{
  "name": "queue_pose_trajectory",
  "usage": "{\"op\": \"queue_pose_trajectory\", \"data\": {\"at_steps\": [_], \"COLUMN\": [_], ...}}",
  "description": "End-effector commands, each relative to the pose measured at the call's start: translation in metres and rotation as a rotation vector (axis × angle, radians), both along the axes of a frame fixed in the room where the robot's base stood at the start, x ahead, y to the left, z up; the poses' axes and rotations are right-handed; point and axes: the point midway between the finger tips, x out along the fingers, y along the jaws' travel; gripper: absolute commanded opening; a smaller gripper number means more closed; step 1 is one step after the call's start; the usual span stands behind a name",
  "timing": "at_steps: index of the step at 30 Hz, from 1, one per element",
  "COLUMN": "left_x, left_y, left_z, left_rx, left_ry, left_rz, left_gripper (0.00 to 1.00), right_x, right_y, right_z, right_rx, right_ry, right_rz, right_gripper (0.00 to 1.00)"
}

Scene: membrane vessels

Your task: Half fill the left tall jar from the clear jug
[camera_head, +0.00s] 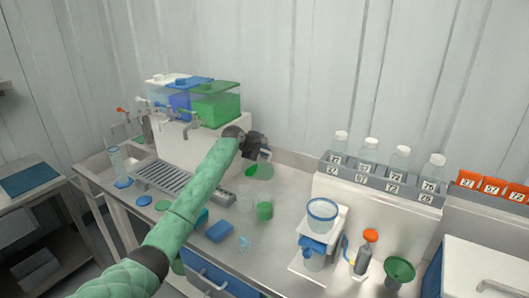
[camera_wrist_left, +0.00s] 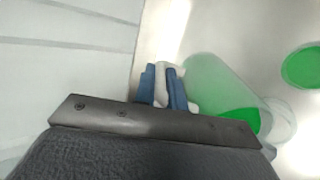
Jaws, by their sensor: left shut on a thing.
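My left gripper (camera_head: 262,152) is shut on the pale handle of the clear jug (camera_head: 260,171), held above the metal counter. In the left wrist view the blue fingers (camera_wrist_left: 164,86) close around this handle, and the jug (camera_wrist_left: 215,88) lies tilted with green liquid at its lower right end. A clear jar (camera_head: 245,202) stands on the counter below the jug; a clear rim (camera_wrist_left: 283,118) shows beside the jug's end in the wrist view. I cannot tell its level or whether liquid is falling. My right gripper is out of view.
White, blue and green tanks (camera_head: 215,104) with taps stand behind a drain grate (camera_head: 180,183). A blue-ringed filter stand (camera_head: 321,212), an orange-capped bottle (camera_head: 364,256) and a green funnel (camera_head: 399,271) stand at right. A bottle rack (camera_head: 380,182) is behind. A blue block (camera_head: 219,231) lies in front.

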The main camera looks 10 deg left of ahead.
Motion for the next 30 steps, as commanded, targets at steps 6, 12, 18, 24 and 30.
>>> {"op": "queue_pose_trajectory", "data": {"at_steps": [6, 12, 18, 24, 30], "left_x": [-0.0008, -0.0019, -0.0031, -0.0042, -0.0051], "left_y": [0.0006, 0.0011, 0.0015, 0.0026, 0.0037], "left_z": [0.0009, 0.0010, 0.0004, 0.0000, 0.0004], "left_rx": [-0.010, -0.018, -0.026, -0.035, -0.045], "left_ry": [-0.015, -0.027, -0.039, -0.050, -0.063], "left_rz": [-0.001, -0.001, -0.001, 0.000, 0.000], "left_gripper": [0.00, 0.00, 0.00, 0.00, 0.00], "right_x": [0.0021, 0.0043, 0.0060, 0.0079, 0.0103], "right_y": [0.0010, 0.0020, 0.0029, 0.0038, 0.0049], "right_z": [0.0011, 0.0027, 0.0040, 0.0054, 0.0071], "right_rx": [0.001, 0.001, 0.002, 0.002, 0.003], "right_ry": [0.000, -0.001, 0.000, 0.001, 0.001], "right_rz": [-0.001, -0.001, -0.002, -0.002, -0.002], "right_gripper": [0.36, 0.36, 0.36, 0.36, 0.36]}}
